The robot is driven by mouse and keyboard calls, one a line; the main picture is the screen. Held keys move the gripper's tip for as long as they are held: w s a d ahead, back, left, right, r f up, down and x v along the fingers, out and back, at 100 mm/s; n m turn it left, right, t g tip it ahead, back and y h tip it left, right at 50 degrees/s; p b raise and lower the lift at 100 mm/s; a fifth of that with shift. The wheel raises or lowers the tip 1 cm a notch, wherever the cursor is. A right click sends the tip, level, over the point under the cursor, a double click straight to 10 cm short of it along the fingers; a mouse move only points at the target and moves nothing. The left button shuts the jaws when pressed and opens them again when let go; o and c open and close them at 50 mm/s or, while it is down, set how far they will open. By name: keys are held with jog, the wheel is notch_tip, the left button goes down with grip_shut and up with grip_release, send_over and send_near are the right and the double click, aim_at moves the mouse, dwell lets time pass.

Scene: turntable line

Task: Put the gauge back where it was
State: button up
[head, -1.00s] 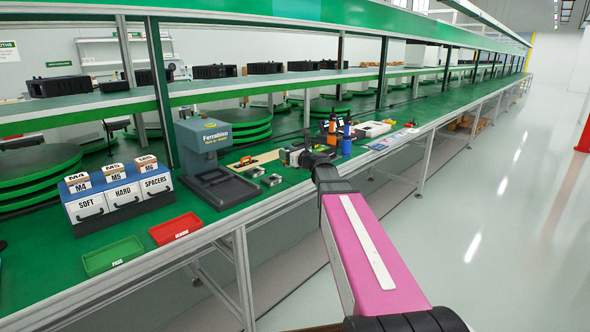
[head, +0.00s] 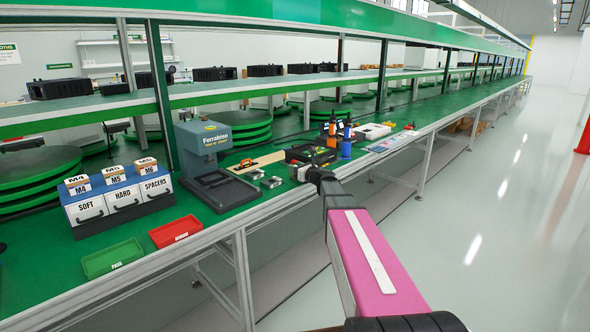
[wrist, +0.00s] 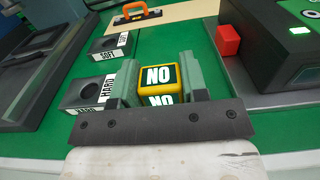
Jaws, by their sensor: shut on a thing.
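The gauge (wrist: 158,78) is a small yellow-edged block with dark green faces marked "NO". In the wrist view it sits between the two grey-green fingers of my gripper (wrist: 157,88), which is shut on it. In the head view my gripper (head: 303,173) is low at the front edge of the green bench, right of the two small fixture blocks; the gauge cannot be made out there. Whether the gauge touches the bench is hard to tell.
The HARD block (wrist: 92,92) is close left of my fingers, with the SOFT block (wrist: 112,46) behind it. A black device (wrist: 285,75) with a red cube (wrist: 228,40) stands to the right. A wooden board (wrist: 185,17) lies behind. A grey press (head: 208,160) stands further left.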

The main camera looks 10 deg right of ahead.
jog(key=shift+f, duration=0.1)
jog(key=o, duration=1.1)
jog(key=shift+o, duration=0.2)
